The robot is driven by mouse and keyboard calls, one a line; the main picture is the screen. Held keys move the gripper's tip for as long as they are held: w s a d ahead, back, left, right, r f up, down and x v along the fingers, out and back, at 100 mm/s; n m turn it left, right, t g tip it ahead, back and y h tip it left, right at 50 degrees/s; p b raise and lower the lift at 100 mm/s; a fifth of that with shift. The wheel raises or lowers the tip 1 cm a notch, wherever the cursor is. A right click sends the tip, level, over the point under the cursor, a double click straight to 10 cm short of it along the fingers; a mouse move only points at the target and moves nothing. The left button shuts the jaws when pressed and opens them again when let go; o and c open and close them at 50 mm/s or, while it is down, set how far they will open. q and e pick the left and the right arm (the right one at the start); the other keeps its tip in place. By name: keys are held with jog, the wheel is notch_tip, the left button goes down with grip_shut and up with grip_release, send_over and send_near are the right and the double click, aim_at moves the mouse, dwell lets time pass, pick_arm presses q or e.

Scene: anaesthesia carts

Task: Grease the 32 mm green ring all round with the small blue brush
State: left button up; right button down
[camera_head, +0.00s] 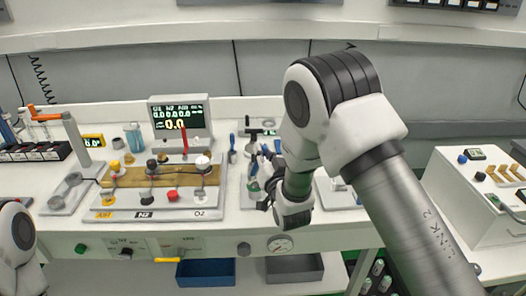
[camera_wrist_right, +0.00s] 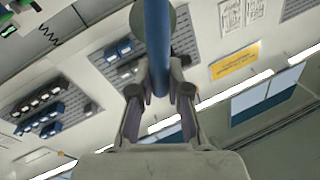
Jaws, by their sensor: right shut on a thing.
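My right gripper (camera_head: 266,196) is over the middle of the bench, partly hidden by its own wrist. In the right wrist view the right gripper (camera_wrist_right: 160,92) is shut on a blue handle (camera_wrist_right: 157,45), which fits the small blue brush. The bristles cannot be made out. A small green patch (camera_head: 254,186) shows just left of the gripper in the head view. I cannot tell whether it is the 32 mm green ring, or whether the brush touches it. Only a link of my left arm shows at the lower left; its gripper is out of view.
A panel with coloured knobs (camera_head: 150,196) and a display box (camera_head: 180,115) stand left of the gripper. Blue-handled tools (camera_head: 233,142) stand behind it. A white cart (camera_head: 470,215) is at the right. Blue (camera_head: 206,273) and grey (camera_head: 296,268) bins sit below the bench.

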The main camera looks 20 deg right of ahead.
jog(key=shift+f+b, duration=0.65)
dwell(1.8)
jog(key=shift+r+p, duration=2.2)
jog(key=shift+r, duration=1.35)
jog(key=d+f+b, duration=0.3)
jog(key=f, duration=0.2)
jog(key=shift+s+f, duration=0.25)
jog(key=shift+f, duration=0.15)
jog(key=shift+d, duration=0.15)
